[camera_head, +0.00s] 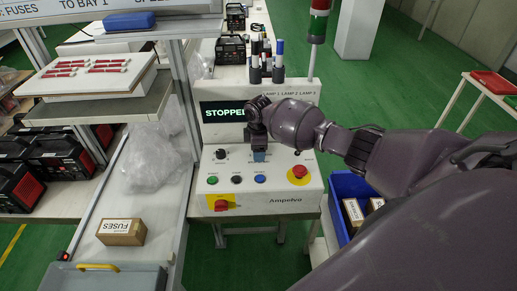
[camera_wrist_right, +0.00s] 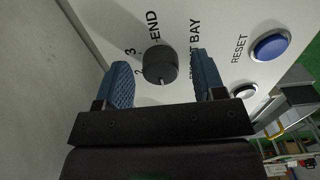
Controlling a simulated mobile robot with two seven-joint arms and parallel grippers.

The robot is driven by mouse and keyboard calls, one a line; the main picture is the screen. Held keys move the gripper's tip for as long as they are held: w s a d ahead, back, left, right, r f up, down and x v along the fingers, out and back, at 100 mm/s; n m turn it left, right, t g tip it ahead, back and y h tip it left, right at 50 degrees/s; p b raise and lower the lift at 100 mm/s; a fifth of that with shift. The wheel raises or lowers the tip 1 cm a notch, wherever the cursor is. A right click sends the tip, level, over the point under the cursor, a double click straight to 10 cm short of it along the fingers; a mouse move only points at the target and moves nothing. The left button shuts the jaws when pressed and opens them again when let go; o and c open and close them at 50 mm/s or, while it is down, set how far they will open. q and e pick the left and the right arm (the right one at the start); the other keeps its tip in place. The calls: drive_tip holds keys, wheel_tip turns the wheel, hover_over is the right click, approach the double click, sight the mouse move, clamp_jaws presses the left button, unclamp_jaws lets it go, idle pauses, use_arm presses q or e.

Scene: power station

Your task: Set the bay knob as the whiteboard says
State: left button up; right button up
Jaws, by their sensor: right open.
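The bay knob (camera_wrist_right: 160,66) is a round black knob with a pale mark at its lower edge in the wrist view. The digits 2 and 3 and the word END are printed around it; the mark points away from these. A label ending in BAY is partly hidden by a finger. My right gripper (camera_wrist_right: 163,84) is open, its blue fingers on either side of the knob; contact cannot be told. In the head view the right gripper (camera_head: 259,156) hides this knob. My left gripper is not in view.
The white control box (camera_head: 282,204) has a screen (camera_head: 222,112) reading STOPPED, another black knob (camera_head: 221,154), small buttons including a blue RESET (camera_wrist_right: 270,45), and a red stop button (camera_head: 299,172). A FUSES carton (camera_head: 121,232) lies left. A blue crate (camera_head: 345,188) stands right.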

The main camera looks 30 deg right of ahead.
wheel_tip(320, 180, up, 11)
drive_tip(key=shift+b, duration=0.35)
drive_tip(key=shift+s+f, duration=0.1)
drive_tip(key=shift+f, duration=0.05)
idle(0.6)
